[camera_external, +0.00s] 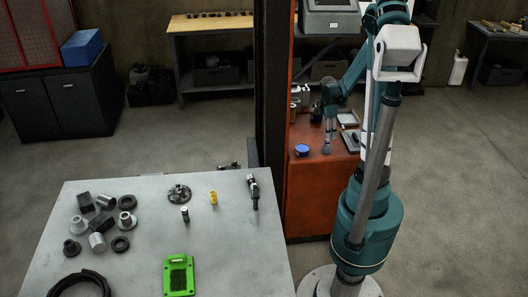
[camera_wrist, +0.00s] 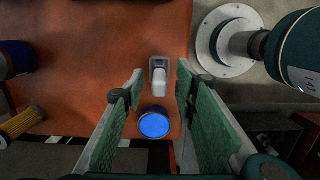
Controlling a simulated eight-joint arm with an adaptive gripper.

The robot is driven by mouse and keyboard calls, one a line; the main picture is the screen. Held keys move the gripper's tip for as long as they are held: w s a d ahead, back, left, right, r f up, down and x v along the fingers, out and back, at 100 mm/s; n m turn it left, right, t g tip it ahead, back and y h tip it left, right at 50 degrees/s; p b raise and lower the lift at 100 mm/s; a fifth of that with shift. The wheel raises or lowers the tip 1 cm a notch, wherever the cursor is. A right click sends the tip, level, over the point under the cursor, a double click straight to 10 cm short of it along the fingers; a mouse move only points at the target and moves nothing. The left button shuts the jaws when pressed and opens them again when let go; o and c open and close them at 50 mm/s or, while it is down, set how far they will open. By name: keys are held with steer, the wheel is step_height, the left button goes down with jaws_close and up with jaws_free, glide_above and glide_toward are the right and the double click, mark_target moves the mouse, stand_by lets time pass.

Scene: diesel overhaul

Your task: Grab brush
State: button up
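My gripper (camera_wrist: 160,72) is open, its two green finger pads standing apart in the wrist view. Between the fingertips in that view is a small grey and white piece (camera_wrist: 160,78) on the orange cabinet top. It may be the brush, but I cannot make out bristles. The fingers do not visibly touch it. In the external view my gripper (camera_external: 328,120) points down over the front of the cabinet top. A grey shape (camera_external: 326,149) shows just under it there; I cannot tell whether it is the same piece.
A round blue-topped object (camera_wrist: 153,123) is close to the piece; it also shows in the external view (camera_external: 303,150). A yellow ribbed cylinder (camera_wrist: 20,123) and a dark blue can (camera_wrist: 17,58) are at the left. A dark post (camera_external: 270,80) stands beside the orange cabinet (camera_external: 312,205).

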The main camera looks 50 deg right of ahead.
mark_target(318, 146)
stand_by(0.3)
steer(key=shift+s+d+f+b, duration=0.1)
steer(key=shift+f+b, duration=0.2)
steer(key=shift+f, duration=1)
steer(key=shift+s+d+f+b, duration=0.1)
steer(key=shift+f+b, duration=0.15)
steer(key=shift+f, duration=1.05)
steer(key=shift+c, duration=0.2)
jaws_close()
